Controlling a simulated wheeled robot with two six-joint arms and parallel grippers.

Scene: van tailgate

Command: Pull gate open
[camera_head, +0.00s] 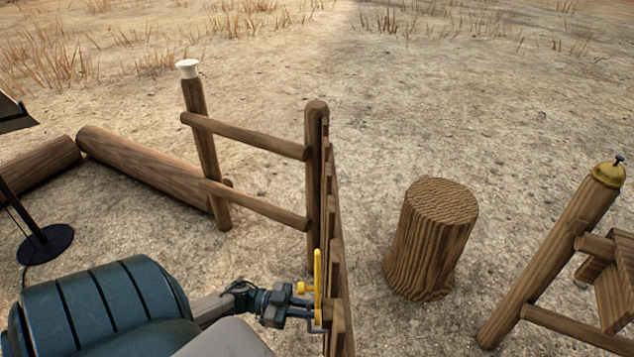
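The wooden gate (335,230) is seen almost edge-on, running from the tall post (316,150) toward the bottom of the view. A yellow upright handle (317,270) is on its left side. My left gripper (308,314) is at the handle's lower part, close against the gate. Its fingers are small and partly hidden by the handle, so I cannot tell whether they are closed on it. My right gripper is not in view.
A fence section with two rails (250,137) joins the tall post on the left. A tree stump (430,245) stands right of the gate. A wooden post with a brass bell (607,173) is at the right. Logs (140,165) lie left; bare ground lies beyond.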

